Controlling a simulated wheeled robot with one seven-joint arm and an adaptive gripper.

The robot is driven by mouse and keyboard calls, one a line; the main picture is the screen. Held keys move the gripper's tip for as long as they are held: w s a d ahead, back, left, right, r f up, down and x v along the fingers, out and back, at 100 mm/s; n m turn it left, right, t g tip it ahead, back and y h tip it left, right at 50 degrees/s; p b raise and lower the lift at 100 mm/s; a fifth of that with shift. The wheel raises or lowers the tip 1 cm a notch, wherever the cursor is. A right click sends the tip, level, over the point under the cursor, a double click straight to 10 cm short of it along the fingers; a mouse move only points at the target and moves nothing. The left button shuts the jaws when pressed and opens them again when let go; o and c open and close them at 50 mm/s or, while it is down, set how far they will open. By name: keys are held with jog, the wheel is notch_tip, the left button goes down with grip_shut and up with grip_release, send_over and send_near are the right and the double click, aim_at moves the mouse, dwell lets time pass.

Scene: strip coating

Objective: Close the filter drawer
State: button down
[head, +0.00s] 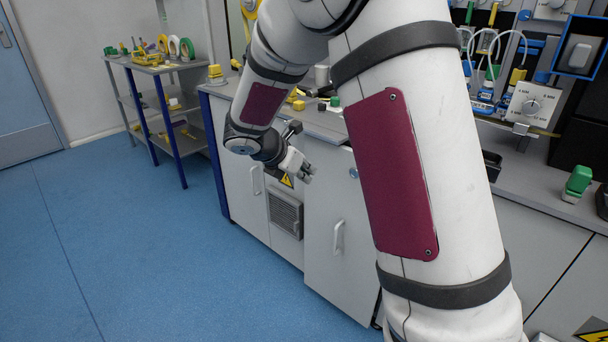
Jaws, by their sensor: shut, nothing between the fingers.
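A dark slatted filter grille (286,214) sits low in the front of the grey bench cabinet. It seems to be the face of the filter drawer, and I cannot tell whether it stands proud of the cabinet front. My gripper (308,174) is shut and empty, above the grille and just in front of the cabinet, below the worktop edge. A yellow warning triangle (287,180) shows just below it. My arm hides part of the worktop and the cabinet to the right.
Cabinet doors with white handles (338,237) flank the grille. The worktop (325,124) carries small yellow and green items. A shelf rack (152,68) with tape rolls stands at the left. The blue floor (150,260) before the cabinet is clear.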

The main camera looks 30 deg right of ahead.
jog(key=shift+w+d+f+b, duration=0.55)
jog(key=shift+d+f, duration=0.2)
jog(key=shift+d, duration=0.6)
jog(key=shift+w+d+f+b, duration=0.4)
jog(key=shift+d+f+b, duration=0.3)
jog(key=shift+d, duration=0.65)
jog(key=shift+w+d+f+b, duration=0.5)
jog(key=shift+d+f, duration=0.35)
jog(key=shift+d, duration=0.5)
jog(key=d, duration=0.1)
jog(key=w+d+p, duration=0.1)
jog(key=d+p, duration=0.1)
jog(key=d, duration=0.1)
jog(key=shift+w+d+r, duration=0.1)
jog(key=shift+w, duration=0.15)
jog(key=shift+a, duration=0.4)
jog(key=p, duration=0.4)
send_near(334, 169)
jog(key=a, duration=0.1)
jog(key=s+a, duration=0.1)
jog(key=a, duration=0.1)
jog(key=shift+s+a, duration=0.1)
jog(key=shift+a, duration=0.2)
